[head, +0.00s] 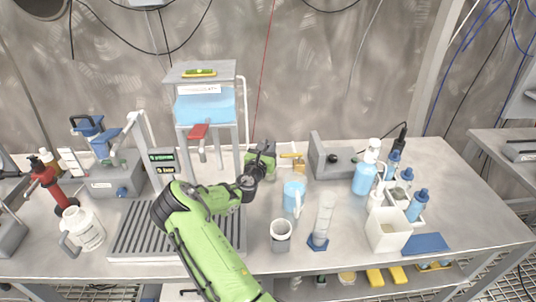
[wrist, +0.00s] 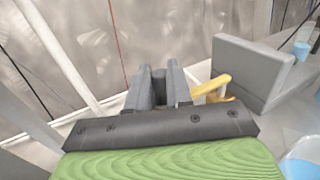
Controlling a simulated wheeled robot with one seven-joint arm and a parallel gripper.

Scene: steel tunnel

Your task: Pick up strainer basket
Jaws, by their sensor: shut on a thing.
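My gripper (head: 264,147) is over the back of the steel bench, just right of the water tank stand and pointing at the back wall. In the wrist view its two dark grey fingers (wrist: 161,77) are shut on a small dark piece (wrist: 159,84). This piece fits the strainer basket, but most of it is hidden between the fingers and no mesh can be made out. In the head view my gripper's own body hides it. A yellow-handled valve (head: 292,156) is close to the right of the fingers.
The tank (head: 206,106) on its stand is at the left of my gripper, with a red-handled tap (head: 199,131). A grey box (head: 334,155) stands to the right.

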